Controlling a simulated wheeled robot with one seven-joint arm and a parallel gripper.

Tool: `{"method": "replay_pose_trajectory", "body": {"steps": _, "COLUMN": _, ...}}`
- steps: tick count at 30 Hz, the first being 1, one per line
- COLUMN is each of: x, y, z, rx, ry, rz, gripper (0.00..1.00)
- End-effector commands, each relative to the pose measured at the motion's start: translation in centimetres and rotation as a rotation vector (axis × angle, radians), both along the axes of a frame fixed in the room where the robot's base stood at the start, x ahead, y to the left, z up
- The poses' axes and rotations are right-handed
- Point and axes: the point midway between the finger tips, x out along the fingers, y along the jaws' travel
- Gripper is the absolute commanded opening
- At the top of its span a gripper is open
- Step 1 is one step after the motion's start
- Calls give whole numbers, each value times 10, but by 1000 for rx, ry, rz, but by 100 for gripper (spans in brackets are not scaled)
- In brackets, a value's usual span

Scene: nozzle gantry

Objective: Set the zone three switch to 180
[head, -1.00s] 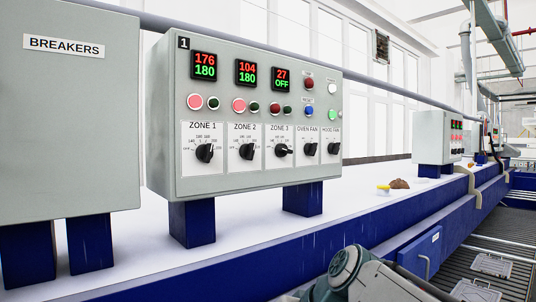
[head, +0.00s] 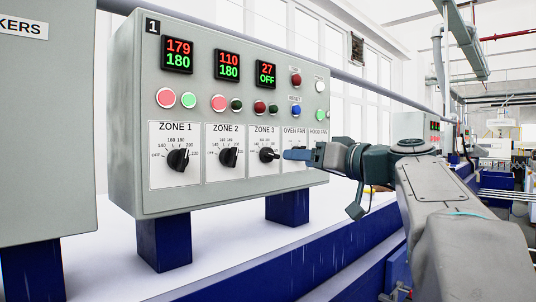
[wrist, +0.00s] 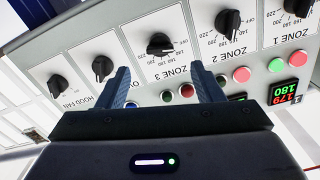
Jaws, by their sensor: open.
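The zone three switch (head: 268,154) is a black rotary knob on a white "ZONE 3" plate of the grey control panel. Its display (head: 266,74) reads 27 in red above OFF in green. My gripper (head: 287,155) is open and empty, its blue fingers just right of the switch in the head view and covering part of the oven fan plate. In the wrist view, which is upside down, the switch (wrist: 160,45) shows between and beyond the two fingers (wrist: 165,72), apart from them. The knob's exact setting is too small to read.
The zone one (head: 178,160) and zone two (head: 228,157) switches sit to the left, with displays set at 180. The oven fan and hood fan (wrist: 57,86) knobs are close on the other side. Lamps and buttons line the row above. A breaker box (head: 45,130) stands at far left.

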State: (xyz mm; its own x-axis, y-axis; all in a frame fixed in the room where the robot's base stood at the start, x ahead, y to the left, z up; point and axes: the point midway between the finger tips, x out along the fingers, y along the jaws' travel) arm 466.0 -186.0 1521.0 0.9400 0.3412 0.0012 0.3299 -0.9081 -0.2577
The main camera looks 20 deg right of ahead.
Motion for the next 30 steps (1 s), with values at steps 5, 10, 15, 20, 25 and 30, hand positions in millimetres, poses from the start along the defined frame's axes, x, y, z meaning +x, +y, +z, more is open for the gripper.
{"method": "replay_pose_trajectory", "body": {"steps": 5, "x": 38, "y": 14, "z": 2, "rx": 1, "ry": 4, "rz": 2, "gripper": 61}}
{"method": "replay_pose_trajectory", "body": {"steps": 10, "x": 62, "y": 23, "z": 1, "rx": 1, "ry": 3, "rz": 1, "gripper": 61}}
{"method": "replay_pose_trajectory", "body": {"steps": 15, "x": 74, "y": 27, "z": 0, "rx": 1, "ry": 1, "rz": 0, "gripper": 61}}
{"method": "replay_pose_trajectory", "body": {"steps": 20, "x": 77, "y": 28, "z": 0, "rx": 1, "ry": 1, "rz": -1, "gripper": 61}}
{"method": "replay_pose_trajectory", "body": {"steps": 25, "x": 76, "y": 28, "z": 0, "rx": 1, "ry": 1, "rz": -1, "gripper": 58}}
{"method": "replay_pose_trajectory", "body": {"steps": 30, "x": 76, "y": 28, "z": 0, "rx": 1, "ry": 1, "rz": -1, "gripper": 16}}
